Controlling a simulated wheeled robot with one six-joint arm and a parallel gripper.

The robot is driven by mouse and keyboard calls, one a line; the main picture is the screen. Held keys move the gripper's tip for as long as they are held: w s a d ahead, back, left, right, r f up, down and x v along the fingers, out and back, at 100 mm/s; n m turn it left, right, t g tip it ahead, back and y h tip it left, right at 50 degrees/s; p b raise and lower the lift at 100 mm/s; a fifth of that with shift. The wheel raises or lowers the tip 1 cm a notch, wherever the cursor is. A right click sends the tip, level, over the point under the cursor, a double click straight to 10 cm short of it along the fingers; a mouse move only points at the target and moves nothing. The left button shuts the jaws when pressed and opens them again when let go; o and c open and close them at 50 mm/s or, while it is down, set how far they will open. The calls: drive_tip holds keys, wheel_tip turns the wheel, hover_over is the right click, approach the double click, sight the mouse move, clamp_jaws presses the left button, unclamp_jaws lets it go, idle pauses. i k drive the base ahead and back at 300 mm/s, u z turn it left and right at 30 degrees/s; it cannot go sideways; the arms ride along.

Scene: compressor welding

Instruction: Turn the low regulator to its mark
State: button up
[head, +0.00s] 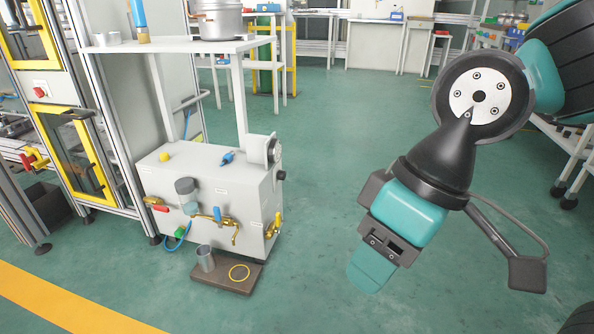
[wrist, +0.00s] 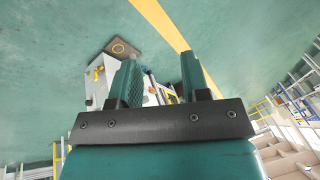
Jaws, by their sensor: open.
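A white box-shaped compressor unit (head: 205,192) stands on the floor at the left in the head view; part of it shows between and beside my fingers in the wrist view (wrist: 98,86). On its top are a yellow knob (head: 165,157) and a blue fitting (head: 227,157). My gripper (wrist: 158,82) is open and empty, well right of the unit.
A brown tray (head: 227,283) lies before the unit, holding a grey cup (head: 205,258) and a yellow ring (head: 239,272). Brass taps (head: 273,226) and a blue hose stick out of the front. A white shelf table (head: 165,46) overhangs behind. Floor between unit and gripper is clear.

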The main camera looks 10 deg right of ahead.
sight(281, 173)
drive_tip(key=u, duration=0.15)
drive_tip(key=i, duration=1.05)
drive_tip(key=z, duration=0.2)
drive_tip(key=k, duration=0.5)
drive_tip(key=z, duration=0.3)
drive_tip(key=i, duration=0.5)
drive_tip(key=u, duration=0.35)
drive_tip(key=k, duration=0.5)
drive_tip(key=z, duration=0.15)
